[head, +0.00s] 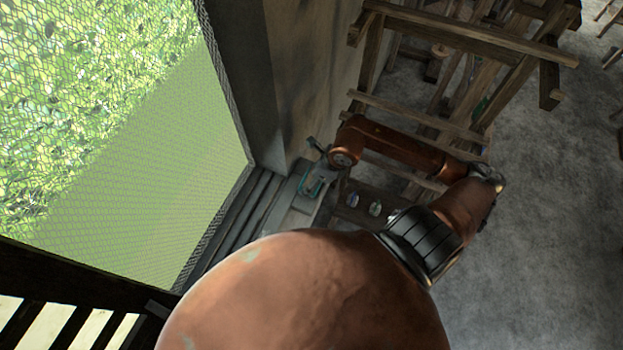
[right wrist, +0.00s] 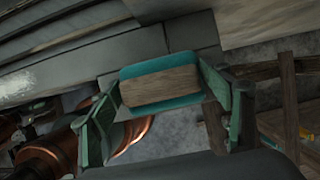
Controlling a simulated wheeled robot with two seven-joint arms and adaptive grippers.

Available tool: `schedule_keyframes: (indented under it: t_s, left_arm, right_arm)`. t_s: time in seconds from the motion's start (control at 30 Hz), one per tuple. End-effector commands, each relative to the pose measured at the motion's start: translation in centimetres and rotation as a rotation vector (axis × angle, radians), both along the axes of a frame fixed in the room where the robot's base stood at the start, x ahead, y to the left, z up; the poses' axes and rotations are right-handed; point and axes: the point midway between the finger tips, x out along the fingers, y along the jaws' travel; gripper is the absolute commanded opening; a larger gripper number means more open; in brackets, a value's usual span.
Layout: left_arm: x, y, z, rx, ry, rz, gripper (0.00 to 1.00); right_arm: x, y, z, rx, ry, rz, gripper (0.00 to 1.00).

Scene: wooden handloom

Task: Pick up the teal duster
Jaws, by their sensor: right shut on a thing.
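The teal duster (right wrist: 160,85) shows in the right wrist view as a wooden block with teal along its edges. It lies between the two green fingers of my right gripper (right wrist: 163,92), which is shut on it. In the head view the right gripper (head: 317,176) is small and far off, near the wall, with a bit of the teal duster (head: 310,189) showing at it. I cannot tell clearly whether the duster touches the pale ledge (head: 291,217) below. My left gripper is not in view.
A wooden loom frame (head: 470,45) stands at the upper right. Small items, one of them pale (head: 375,208), sit on a dark board right of the gripper. A mesh window (head: 130,180) fills the left. Grey floor (head: 560,200) is open at right.

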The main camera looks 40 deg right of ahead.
Motion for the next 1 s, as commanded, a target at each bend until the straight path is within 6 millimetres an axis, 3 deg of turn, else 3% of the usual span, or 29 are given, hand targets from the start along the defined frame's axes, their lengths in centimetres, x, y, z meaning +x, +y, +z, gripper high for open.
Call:
schedule_keyframes:
  t_s: [0.17, 0.47, 0.7, 1.0]
  left_arm:
    - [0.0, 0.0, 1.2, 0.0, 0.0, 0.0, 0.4]
    - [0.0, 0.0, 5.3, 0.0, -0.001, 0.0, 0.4]
    - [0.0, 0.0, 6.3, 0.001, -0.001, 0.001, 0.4]
    - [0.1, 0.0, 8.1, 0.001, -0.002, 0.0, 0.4]
  right_arm:
    - [0.1, 0.0, 2.6, -0.003, -0.002, 0.003, 0.48]
    - [-5.2, 0.0, 9.0, -0.003, 0.003, 0.003, 0.48]
    - [-9.7, 0.0, 10.5, 0.0, 0.005, 0.0, 0.48]
    - [-13.0, 0.0, 12.1, 0.002, 0.002, 0.0, 0.48]
